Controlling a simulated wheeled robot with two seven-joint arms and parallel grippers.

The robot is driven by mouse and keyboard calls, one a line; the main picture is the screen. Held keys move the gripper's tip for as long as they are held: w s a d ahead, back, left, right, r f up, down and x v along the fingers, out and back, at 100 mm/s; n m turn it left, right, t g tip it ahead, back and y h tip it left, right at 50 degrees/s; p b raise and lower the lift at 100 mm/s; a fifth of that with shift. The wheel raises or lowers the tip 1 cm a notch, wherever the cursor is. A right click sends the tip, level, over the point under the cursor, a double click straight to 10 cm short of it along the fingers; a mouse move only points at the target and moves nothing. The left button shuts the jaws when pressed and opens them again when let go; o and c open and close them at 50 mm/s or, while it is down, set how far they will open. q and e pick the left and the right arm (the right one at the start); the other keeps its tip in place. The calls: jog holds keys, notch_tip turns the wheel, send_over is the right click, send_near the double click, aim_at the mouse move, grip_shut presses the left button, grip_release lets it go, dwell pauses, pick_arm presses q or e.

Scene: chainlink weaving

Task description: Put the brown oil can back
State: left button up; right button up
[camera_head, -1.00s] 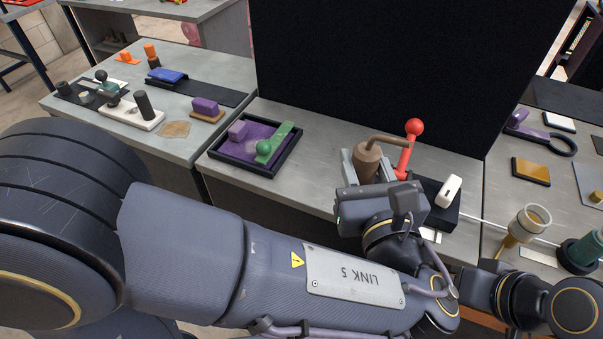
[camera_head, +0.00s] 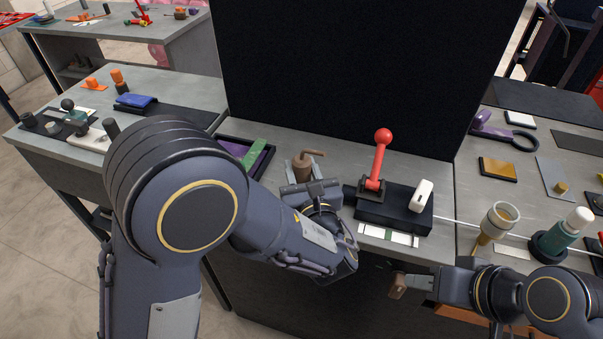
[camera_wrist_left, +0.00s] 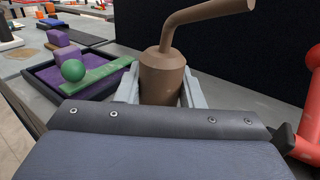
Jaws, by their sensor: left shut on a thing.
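The brown oil can (camera_head: 302,170) has a round body and a bent spout. It is upright above the middle bench, between the purple tray and the black lever block. My left gripper (camera_head: 304,176) is shut on its body, with a grey finger on each side. The can also shows in the left wrist view (camera_wrist_left: 162,78), its spout pointing up and right. Its base is hidden by the gripper, so I cannot tell whether it touches the bench. My right gripper (camera_head: 402,279) is low in front of the bench; its jaws are unclear beside a small brown piece.
The black-rimmed purple tray (camera_wrist_left: 44,77) holds a green piece with a ball and a purple block. The black block (camera_head: 395,214) carries a red lever (camera_head: 378,158) and a white switch. A tall black panel (camera_head: 340,75) stands behind. Bare bench shows around the can.

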pick_arm(q)
jog(key=shift+f, duration=0.85)
jog(key=shift+f, duration=0.2)
jog(key=o, duration=1.1)
jog(key=shift+c, duration=0.2)
jog(key=shift+r, duration=0.15)
